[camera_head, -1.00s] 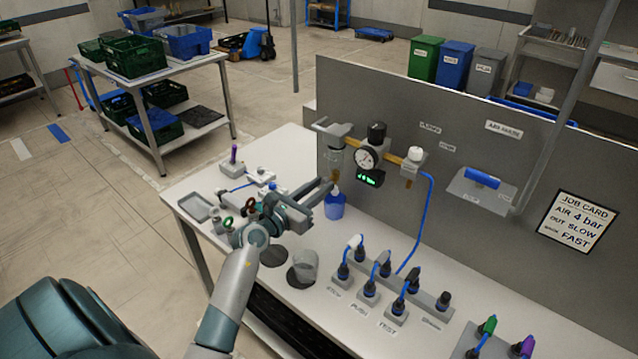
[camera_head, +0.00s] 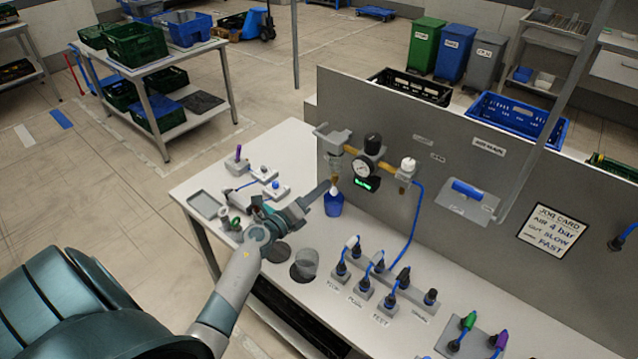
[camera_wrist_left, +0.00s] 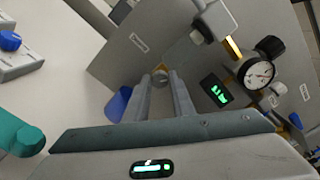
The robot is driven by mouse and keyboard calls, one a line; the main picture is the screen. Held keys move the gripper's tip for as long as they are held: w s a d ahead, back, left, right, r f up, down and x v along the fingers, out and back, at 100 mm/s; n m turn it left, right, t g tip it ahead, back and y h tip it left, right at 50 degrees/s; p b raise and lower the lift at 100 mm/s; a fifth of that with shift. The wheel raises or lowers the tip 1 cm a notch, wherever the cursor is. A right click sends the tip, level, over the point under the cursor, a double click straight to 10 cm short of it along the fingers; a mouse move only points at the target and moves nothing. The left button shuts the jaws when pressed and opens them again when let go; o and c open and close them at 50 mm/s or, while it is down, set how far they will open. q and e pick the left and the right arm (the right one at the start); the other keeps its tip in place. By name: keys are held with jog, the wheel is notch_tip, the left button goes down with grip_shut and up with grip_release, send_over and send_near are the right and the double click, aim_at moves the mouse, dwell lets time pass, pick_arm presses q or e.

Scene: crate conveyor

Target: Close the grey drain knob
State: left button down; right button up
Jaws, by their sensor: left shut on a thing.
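The grey drain knob (camera_wrist_left: 160,78) shows in the left wrist view between my left fingertips, under the amber filter bowl. My left gripper (camera_wrist_left: 164,84) is shut on it. In the head view my left gripper (camera_head: 327,189) reaches in from the left to just below the filter bowl (camera_head: 337,168), and its fingers hide most of the knob. My right gripper is not in view.
Right of the filter are a pressure gauge (camera_head: 363,168), a lit green display (camera_head: 367,184) and a white-capped unit (camera_head: 407,165). The grey panel (camera_head: 440,130) stands behind.

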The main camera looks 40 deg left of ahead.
pick_arm(q)
jog(key=shift+n+p, duration=1)
jog(key=shift+n, duration=1.6)
jog(key=shift+f, duration=0.1)
jog(key=c, duration=1.5)
grip_release()
jog(key=shift+s, duration=0.1)
jog(key=shift+s+a+b, duration=0.25)
jog(key=shift+s+b, duration=0.7)
jog(key=shift+s, duration=1.9)
jog(key=shift+s+a+b, duration=0.25)
jog(key=shift+s+b, duration=0.65)
jog(key=shift+s, duration=2)
jog(key=shift+s+a+b, duration=0.25)
jog(key=shift+s+b, duration=0.7)
jog(key=shift+s, duration=1.9)
jog(key=shift+n, duration=0.3)
